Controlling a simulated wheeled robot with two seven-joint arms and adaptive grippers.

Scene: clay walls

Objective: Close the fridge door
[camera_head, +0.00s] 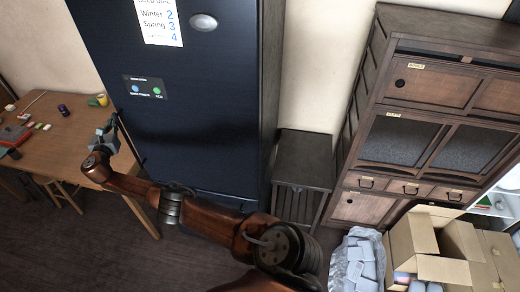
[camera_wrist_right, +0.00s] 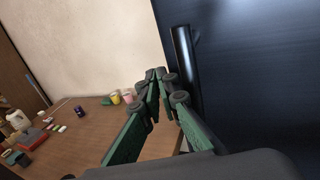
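The dark blue fridge door (camera_head: 200,100) fills the upper middle of the head view, with a notice, an oval badge and a small panel on it. It also fills the right of the right wrist view (camera_wrist_right: 260,80), where a dark upright handle (camera_wrist_right: 184,60) runs near its left edge. I cannot tell how far the door stands open. My right gripper (camera_head: 106,132) is at the door's left edge. In the wrist view its fingertips (camera_wrist_right: 161,82) are drawn close together, just left of the handle, with nothing seen between them. My left gripper is out of view.
A wooden table (camera_head: 60,140) with small items stands left of the fridge. A dark low cabinet (camera_head: 302,165) and a tall wooden cupboard (camera_head: 425,110) stand to the right. Open cardboard boxes (camera_head: 440,268) and a bag of grey pieces (camera_head: 355,262) lie at lower right.

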